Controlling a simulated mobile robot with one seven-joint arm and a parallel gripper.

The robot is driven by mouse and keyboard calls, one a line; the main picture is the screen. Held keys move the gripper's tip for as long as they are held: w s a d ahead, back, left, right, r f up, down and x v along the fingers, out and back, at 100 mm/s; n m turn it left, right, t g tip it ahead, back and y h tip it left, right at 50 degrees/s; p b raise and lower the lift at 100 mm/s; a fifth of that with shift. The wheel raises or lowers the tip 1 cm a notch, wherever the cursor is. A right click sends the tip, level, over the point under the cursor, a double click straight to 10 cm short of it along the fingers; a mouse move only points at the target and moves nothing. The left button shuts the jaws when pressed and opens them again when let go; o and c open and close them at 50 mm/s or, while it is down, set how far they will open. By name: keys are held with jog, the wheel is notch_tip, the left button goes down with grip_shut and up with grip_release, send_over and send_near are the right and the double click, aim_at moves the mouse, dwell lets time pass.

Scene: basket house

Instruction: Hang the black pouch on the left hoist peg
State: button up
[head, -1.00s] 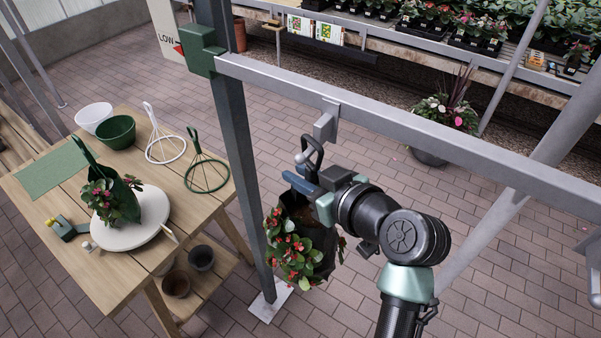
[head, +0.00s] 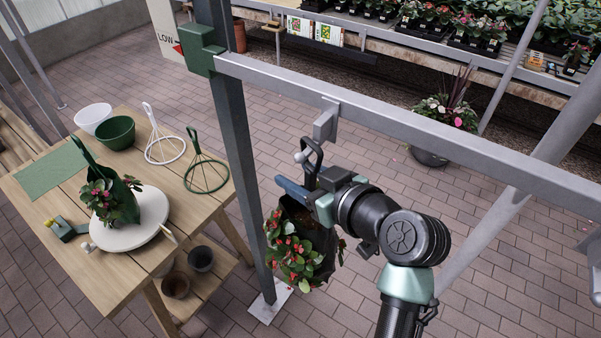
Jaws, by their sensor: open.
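The black pouch (head: 323,240), planted with red flowers and leaves, hangs upright below the hoist bar (head: 430,140). Its black handle loop (head: 318,147) is at the grey peg (head: 325,122) under the bar, and the peg's round tip (head: 300,157) shows beside the loop. The loop appears to be over the peg, but the contact is partly hidden. My gripper (head: 305,192) is open just below the loop, with its blue finger standing out to the left. It is around or beside the pouch's top; I cannot tell whether it touches.
A wooden table (head: 75,265) at left holds a green pouch (head: 125,205) on a white turntable (head: 125,236), bowls and wire hangers. A potted plant (head: 430,157) stands on the brick floor behind the bar.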

jog(key=b+v, duration=0.4)
jog(key=v, duration=0.9)
jog(key=shift+d, duration=0.1)
